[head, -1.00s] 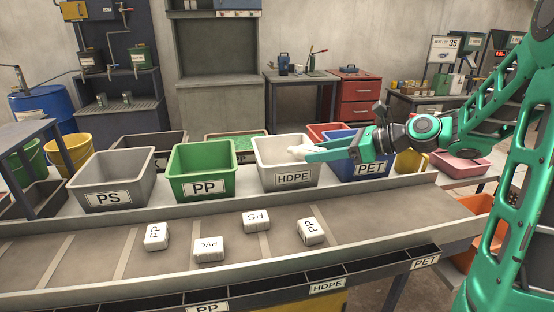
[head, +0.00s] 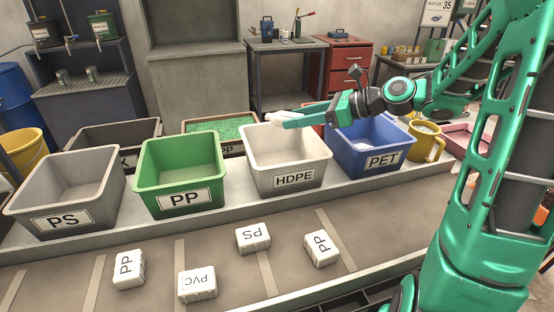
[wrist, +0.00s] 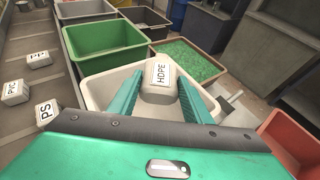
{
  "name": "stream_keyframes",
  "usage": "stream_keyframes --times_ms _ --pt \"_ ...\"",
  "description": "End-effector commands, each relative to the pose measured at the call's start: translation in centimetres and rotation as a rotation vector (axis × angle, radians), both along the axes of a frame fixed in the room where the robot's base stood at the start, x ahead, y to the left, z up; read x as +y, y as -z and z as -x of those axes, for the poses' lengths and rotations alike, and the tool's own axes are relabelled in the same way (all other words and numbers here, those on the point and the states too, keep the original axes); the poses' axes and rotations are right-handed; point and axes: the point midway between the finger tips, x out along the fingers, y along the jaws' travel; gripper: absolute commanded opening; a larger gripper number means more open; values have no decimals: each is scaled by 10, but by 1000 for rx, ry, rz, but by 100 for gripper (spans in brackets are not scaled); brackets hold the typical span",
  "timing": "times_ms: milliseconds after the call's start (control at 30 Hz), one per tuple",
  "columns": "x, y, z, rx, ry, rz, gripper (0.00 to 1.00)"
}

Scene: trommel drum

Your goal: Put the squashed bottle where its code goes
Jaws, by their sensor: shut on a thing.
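My gripper (head: 290,122) is shut on the squashed bottle, a white bottle (head: 287,116) seen at the fingertips in the head view. In the wrist view the bottle (wrist: 159,82) sits between the two green fingers (wrist: 160,98), and its label reads HDPE. The bottle is over the white bin labelled HDPE (head: 294,180), near its back rim in the head view. The bin's rim also shows around the fingers in the wrist view (wrist: 92,101). How high the bottle is above the bin is hard to tell.
A green PP bin (head: 182,201) and a grey PS bin (head: 62,222) stand left of the HDPE bin. A blue PET bin (head: 382,161) stands right, beside a yellow mug (head: 428,141). White blocks marked PP, PVC and PS, such as one (head: 197,284), lie on the belt in front.

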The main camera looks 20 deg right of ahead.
Motion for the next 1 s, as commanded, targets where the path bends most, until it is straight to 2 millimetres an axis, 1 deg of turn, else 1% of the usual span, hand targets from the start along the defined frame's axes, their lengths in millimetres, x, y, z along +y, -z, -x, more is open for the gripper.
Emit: stream_keyframes --times_ms 200,400,600,867,900,933,967,1000 --pt "-4 25 0 3 7 -2 24" --pt "-6 42 0 2 9 -2 24" --pt "-6 50 0 1 9 0 24" --pt "-6 50 1 0 9 0 24" --pt "-6 50 0 0 9 0 54" --pt "-6 50 0 0 9 0 61" --pt "-6 50 1 0 9 0 66" --pt "-6 50 0 0 9 0 66"
